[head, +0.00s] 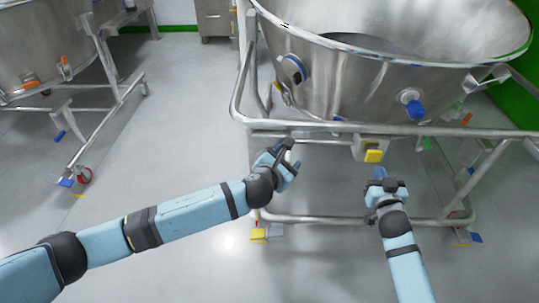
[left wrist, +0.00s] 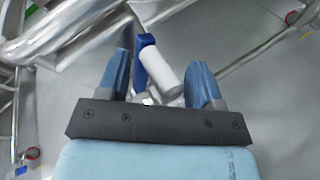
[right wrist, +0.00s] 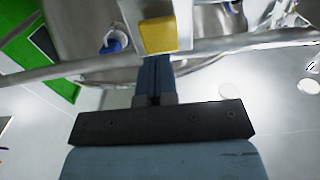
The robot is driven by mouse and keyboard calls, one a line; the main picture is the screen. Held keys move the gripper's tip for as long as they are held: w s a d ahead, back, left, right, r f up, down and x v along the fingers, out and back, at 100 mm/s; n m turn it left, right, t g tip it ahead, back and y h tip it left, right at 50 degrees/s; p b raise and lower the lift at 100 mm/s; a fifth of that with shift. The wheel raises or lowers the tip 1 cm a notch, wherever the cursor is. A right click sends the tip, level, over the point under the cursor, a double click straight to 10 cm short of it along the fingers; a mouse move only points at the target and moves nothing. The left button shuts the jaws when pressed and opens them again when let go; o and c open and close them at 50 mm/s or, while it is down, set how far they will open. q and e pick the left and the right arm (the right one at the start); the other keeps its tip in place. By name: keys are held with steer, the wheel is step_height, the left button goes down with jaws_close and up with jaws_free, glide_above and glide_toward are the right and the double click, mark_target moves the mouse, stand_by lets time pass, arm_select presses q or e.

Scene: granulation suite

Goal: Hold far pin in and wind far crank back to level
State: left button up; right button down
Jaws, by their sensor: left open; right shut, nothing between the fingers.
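A white cylindrical handle on a blue arm, apparently the crank (left wrist: 160,68), lies between the open fingers of my left gripper (left wrist: 158,80). In the head view my left gripper (head: 286,163) is below the left part of the stand's rail and hides most of the crank. A yellow block, apparently the pin's head (head: 373,156), sits on a grey housing under the rail. It also shows in the right wrist view (right wrist: 158,36). My right gripper (head: 380,176) is shut and empty. Its fingertips are just below the yellow block; I cannot tell if they touch.
The steel vessel (head: 345,75) stands above the tubular rail (head: 400,129), with a blue knob (head: 414,108) on its side. Yellow-pedalled castors (head: 259,235) are at floor level. Another wheeled vessel (head: 40,45) stands at the left. The floor between them is clear.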

mark_target(374, 158)
steer(key=shift+w, duration=2.35)
arm_select(q)
steer(key=c, duration=0.8)
